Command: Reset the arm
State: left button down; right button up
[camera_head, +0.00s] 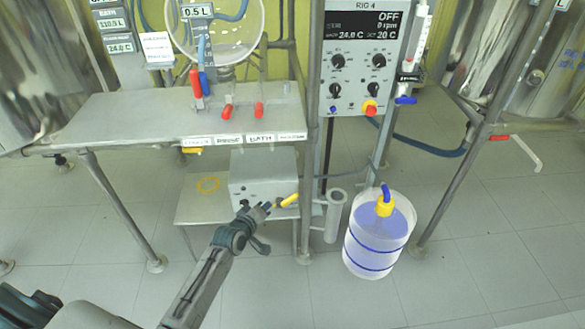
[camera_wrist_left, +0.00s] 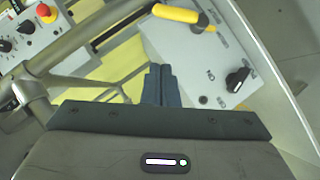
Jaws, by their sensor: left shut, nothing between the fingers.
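My left arm reaches in from the lower left in the head view. Its gripper (camera_head: 266,209) is in front of a grey box (camera_head: 262,172) on the low shelf under the bench. In the left wrist view the fingers of my left gripper (camera_wrist_left: 162,84) are together, with nothing between them. A yellow handle (camera_head: 289,200) on the box is just right of the fingertips, apart from them. The handle (camera_wrist_left: 180,15) and a black knob (camera_wrist_left: 238,79) on the box's panel show in the left wrist view. My right gripper is not in view.
A steel bench (camera_head: 130,108) on thin legs stands above the low shelf (camera_head: 200,207). A control panel (camera_head: 358,62) reading OFF hangs on a post. A clear jug (camera_head: 374,240) with a yellow cap stands on the floor to the right. The tiled floor in front is clear.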

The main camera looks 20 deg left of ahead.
pick_arm(q)
jog(key=shift+s, duration=0.1)
